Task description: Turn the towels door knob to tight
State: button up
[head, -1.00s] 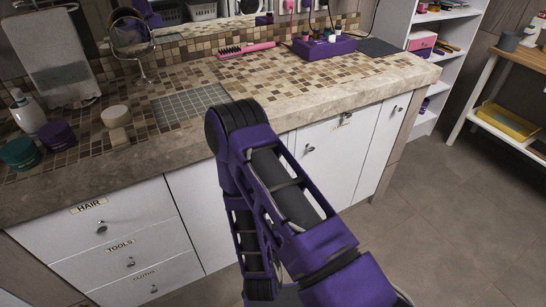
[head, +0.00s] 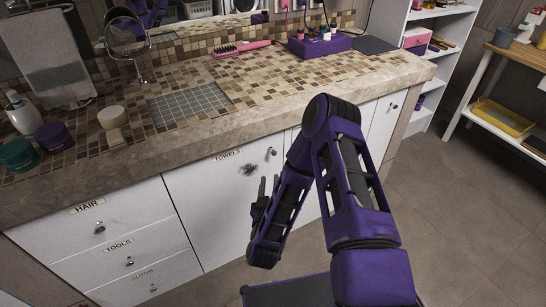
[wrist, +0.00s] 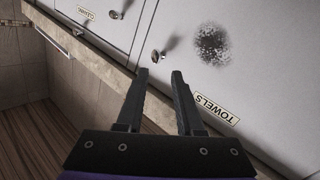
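The white TOWELS door (head: 210,210) is shut below the counter, with its label (head: 227,155) along the top edge. Its small metal knob (head: 271,152) sits near the upper right corner. In the wrist view the knob (wrist: 155,56) shows just beyond my fingertips, and the label (wrist: 216,108) is upside down at right. My gripper (wrist: 160,73) is open and empty, with a gap between its two dark fingers. In the head view my gripper (head: 269,184) is in front of the door, below the knob. I see no contact with the knob. No tight marking is visible.
A dark smudge (wrist: 213,44) marks the door beside the knob. A neighbouring door's knob (wrist: 116,14) is at upper left. Drawers (head: 95,225) stand left of the door. The stone counter edge (head: 170,147) overhangs above. The floor (head: 450,230) at right is clear.

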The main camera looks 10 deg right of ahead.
aim_at(273, 154)
jog(key=x, duration=0.6)
jog(key=r+b+x, duration=0.1)
jog(key=x, duration=0.3)
jog(key=shift+d, duration=0.15)
jog(key=shift+c, duration=0.2)
grip_shut()
